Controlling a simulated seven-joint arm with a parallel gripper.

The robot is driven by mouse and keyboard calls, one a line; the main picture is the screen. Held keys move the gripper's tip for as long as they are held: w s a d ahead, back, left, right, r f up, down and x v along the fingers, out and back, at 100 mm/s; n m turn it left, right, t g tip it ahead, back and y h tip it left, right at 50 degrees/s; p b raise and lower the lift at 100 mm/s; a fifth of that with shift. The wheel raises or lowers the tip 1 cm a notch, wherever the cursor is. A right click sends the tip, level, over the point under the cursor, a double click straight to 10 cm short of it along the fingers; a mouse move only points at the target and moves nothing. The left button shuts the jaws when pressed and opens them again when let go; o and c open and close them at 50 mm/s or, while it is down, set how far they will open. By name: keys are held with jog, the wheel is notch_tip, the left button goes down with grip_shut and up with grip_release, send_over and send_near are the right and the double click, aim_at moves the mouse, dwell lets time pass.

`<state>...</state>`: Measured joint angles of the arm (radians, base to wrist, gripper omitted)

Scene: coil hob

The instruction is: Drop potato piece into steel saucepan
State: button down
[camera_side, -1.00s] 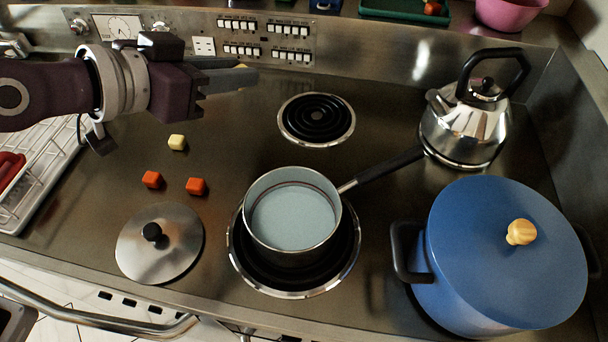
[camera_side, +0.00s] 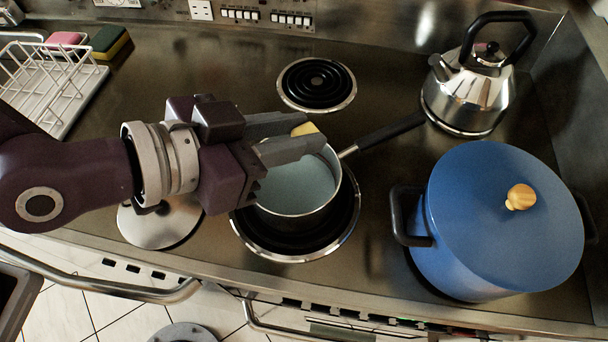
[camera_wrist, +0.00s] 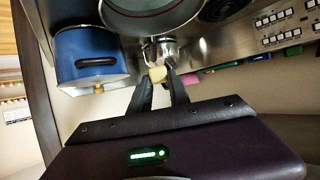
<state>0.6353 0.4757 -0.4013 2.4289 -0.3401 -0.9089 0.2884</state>
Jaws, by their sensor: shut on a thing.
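The pale yellow potato piece (camera_side: 305,129) is held between the fingertips of my gripper (camera_side: 308,137). It also shows between the fingertips in the wrist view (camera_wrist: 157,74). The steel saucepan (camera_side: 298,205) stands on the front coil, without a lid, with pale bluish contents inside. In the side view my gripper is raised and its fingers cross the saucepan's far rim; the exact height above it is hard to tell. My gripper hides the left and far part of the rim.
The saucepan's handle (camera_side: 385,133) points toward the kettle (camera_side: 468,100). A blue pot (camera_side: 490,225) stands at the right. A steel lid (camera_side: 160,228) lies partly under my arm in the picture. The rear coil (camera_side: 317,84) is bare. A white rack (camera_side: 50,80) stands at the left.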

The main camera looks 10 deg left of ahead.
jog(key=c, duration=1.1)
grip_release()
jog(key=shift+c, duration=0.2)
jog(key=s+a+r, duration=0.3)
jog(key=r, duration=0.6)
jog(key=shift+a+r, duration=0.1)
jog(key=shift+a, duration=0.05)
